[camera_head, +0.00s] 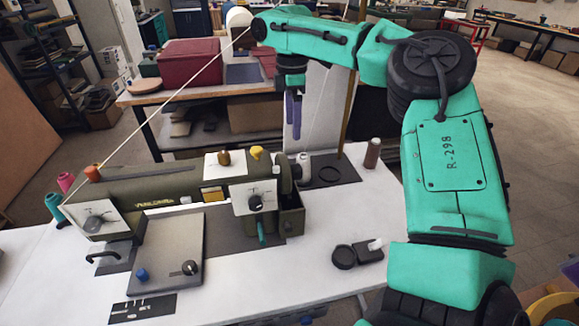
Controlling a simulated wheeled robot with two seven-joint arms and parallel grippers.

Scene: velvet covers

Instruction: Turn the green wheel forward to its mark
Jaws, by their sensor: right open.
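A dark olive-green sewing machine (150,192) stands on the white table. A dark olive-green wheel (284,173) sits at its right end, seen nearly edge-on and partly hidden by the machine's head. I cannot make out a mark on it. My right arm comes in from the right and arches over the table. My right gripper (293,118), with purple fingers pointing down, is open and empty. In the picture it is above the wheel and apart from it. My left gripper is not in view.
A thread stand (345,171) with spools is behind the machine's right end. A small black object (357,253) lies on the table at right. Thread cones (66,184) stand at far left. A taut thread runs up from the machine's left end. The white table (330,215) is clear between these.

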